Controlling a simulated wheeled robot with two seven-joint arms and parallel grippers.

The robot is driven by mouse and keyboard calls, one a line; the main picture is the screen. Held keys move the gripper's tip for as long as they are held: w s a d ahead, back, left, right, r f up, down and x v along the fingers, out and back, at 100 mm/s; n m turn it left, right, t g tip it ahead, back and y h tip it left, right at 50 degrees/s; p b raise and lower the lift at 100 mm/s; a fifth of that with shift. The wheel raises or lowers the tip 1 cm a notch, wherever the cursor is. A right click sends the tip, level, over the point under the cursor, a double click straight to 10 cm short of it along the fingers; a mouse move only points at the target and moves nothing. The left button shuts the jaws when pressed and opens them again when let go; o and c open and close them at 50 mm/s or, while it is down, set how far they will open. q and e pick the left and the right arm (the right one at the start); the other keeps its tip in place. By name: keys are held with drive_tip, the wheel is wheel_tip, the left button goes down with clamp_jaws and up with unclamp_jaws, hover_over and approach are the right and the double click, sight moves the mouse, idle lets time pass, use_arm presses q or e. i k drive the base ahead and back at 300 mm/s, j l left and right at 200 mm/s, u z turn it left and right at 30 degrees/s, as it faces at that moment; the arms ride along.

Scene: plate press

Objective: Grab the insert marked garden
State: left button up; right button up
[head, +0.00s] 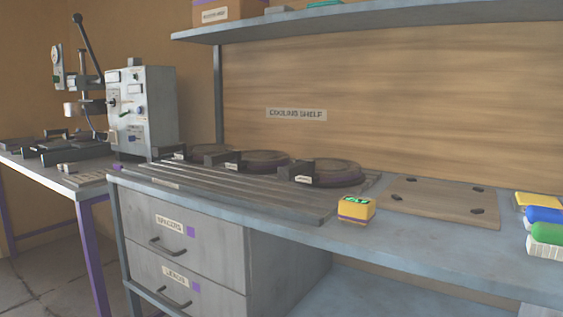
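Three dark round pieces with labelled handles, which may be the inserts, lie in a row on a slatted grey rack (230,192) on the bench. The left one (200,152) is partly hidden by the middle one (262,160), and the right one (335,172) is nearest. Each has a small white tag, but the writing is too small to read, so I cannot tell which is marked garden. Neither of my grippers shows in the head view.
A small yellow box (356,210) stands at the bench's front edge. A grey press cabinet (145,110) stands left; drawers (190,235) are below and a shelf (380,22) above.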

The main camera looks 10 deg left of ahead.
sight(252, 161)
drive_tip(key=j+z, duration=0.55)
drive_tip(key=z, duration=0.2)
drive_tip(key=j+z, duration=0.35)
drive_tip(key=k+j+z, duration=0.1)
drive_tip(key=j, duration=0.3)
drive_tip(key=k+j, duration=0.1)
drive_tip(key=j, duration=0.3)
drive_tip(key=k+j+z, duration=0.15)
drive_tip(key=j, duration=0.2)
drive_tip(key=k+j, duration=0.1)
drive_tip(key=j, duration=0.3)
drive_tip(key=z, duration=0.05)
